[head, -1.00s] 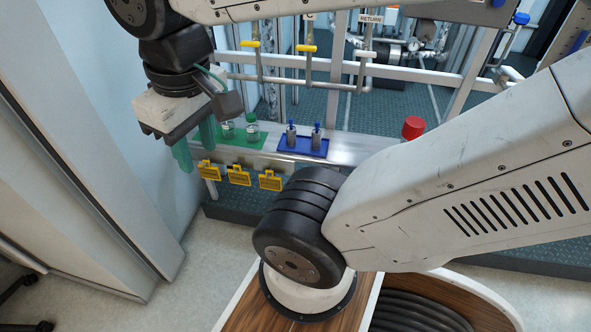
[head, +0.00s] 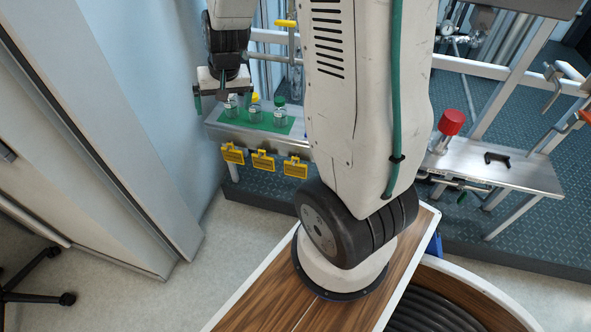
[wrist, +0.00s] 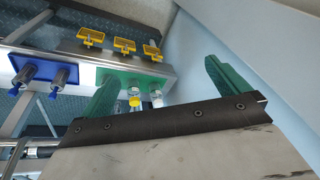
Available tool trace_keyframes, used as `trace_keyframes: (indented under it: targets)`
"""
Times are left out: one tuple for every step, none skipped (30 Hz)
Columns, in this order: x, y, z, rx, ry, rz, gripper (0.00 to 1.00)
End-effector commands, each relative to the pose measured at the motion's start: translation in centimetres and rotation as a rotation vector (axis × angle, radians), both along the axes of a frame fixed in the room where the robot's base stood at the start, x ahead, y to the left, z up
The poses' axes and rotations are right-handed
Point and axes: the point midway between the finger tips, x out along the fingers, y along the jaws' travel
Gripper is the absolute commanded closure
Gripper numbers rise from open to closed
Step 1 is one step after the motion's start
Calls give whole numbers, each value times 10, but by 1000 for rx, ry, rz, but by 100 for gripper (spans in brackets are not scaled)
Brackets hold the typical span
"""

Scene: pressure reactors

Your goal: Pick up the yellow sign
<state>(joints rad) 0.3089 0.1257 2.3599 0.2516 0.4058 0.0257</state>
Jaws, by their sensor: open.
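Three yellow signs hang in a row on the front edge of the metal shelf: the left sign (head: 232,153), the middle sign (head: 263,161) and the right sign (head: 295,167). In the wrist view they show upside down: one sign (wrist: 90,38), a middle sign (wrist: 124,46) and a third sign (wrist: 152,52). I cannot tell which one is meant. My gripper (head: 210,98) is above the shelf's left end, apart from the signs. In the wrist view its green fingers (wrist: 160,74) are spread wide with nothing held between them.
Small capped bottles (head: 256,112) stand on a green mat (head: 285,128) close to my gripper. A blue tray (wrist: 42,78) with two blue-topped items lies beside it. A red-topped part (head: 451,122) stands farther right. The wall (head: 185,90) is close on the left.

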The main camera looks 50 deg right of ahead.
Motion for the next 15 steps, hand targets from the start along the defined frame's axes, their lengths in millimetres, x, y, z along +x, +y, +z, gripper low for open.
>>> trace_keyframes:
  targets:
    - [7,-17,-26,1,6,-52,0]
    - [11,-26,-39,-2,2,-81,0]
    - [16,-39,-57,-7,-3,-121,0]
    - [19,-49,-71,-12,-6,-151,0]
    - [21,-59,-85,-17,-8,-181,0]
    - [22,-72,-105,-26,-10,-221,0]
    - [22,-82,-120,-34,-12,-251,0]
    - [21,-91,-135,-42,-13,-281,0]
    - [19,-104,-155,-53,-13,-320,0]
    - [17,-113,-171,-63,-13,-349,0]
    - [13,-122,-187,-74,-12,-379,0]
    - [8,-134,-207,-89,-11,-416,0]
    - [3,-142,-222,-101,-9,-443,0]
    - [-3,-150,-236,-113,-6,-469,0]
    - [-10,-159,-254,-130,-5,-501,0]
